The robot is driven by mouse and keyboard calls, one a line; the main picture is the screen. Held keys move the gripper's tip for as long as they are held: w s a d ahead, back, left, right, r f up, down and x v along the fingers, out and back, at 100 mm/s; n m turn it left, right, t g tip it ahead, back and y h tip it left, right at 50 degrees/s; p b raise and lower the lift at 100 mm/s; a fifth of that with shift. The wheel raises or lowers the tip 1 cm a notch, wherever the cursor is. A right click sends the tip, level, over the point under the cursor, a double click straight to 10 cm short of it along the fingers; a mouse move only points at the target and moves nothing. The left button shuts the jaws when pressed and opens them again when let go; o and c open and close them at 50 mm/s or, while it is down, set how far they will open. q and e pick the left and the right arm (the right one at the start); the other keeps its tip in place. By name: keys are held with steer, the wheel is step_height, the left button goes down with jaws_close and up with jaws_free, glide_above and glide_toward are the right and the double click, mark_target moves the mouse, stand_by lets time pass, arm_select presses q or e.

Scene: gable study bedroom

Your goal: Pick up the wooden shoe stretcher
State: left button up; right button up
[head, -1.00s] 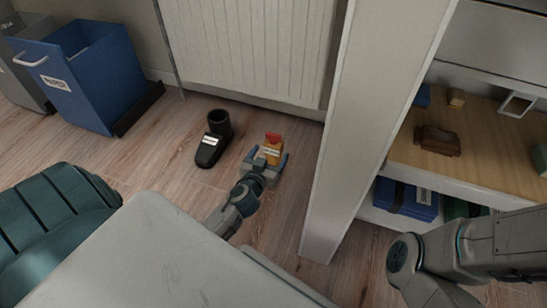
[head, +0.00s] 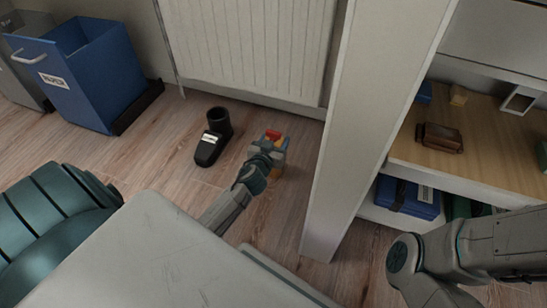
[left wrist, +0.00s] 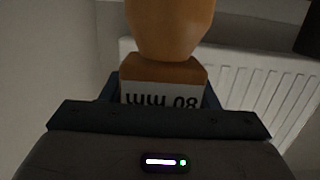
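The wooden shoe stretcher (head: 281,144) is an orange-brown piece with a red part on top, in front of the radiator in the head view. My left gripper (head: 269,148) is at it and hides much of it. In the left wrist view the stretcher (left wrist: 168,70) has a rounded upper part and a white label reading 80 mm upside down. The left fingers (left wrist: 162,98) lie close against both its sides, seemingly shut on it. I cannot tell whether it is clear of the floor. My right gripper is out of view; only its arm shows at the right.
A black boot (head: 212,143) with a label stands on the floor left of the stretcher. A blue bin (head: 83,85) is at the far left. The radiator (head: 245,50) is behind. A pale upright panel (head: 345,150) and shelves (head: 500,160) with small objects bound the right side.

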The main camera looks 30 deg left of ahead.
arm_select(q)
jaws_close()
steer(key=shift+r, duration=0.15)
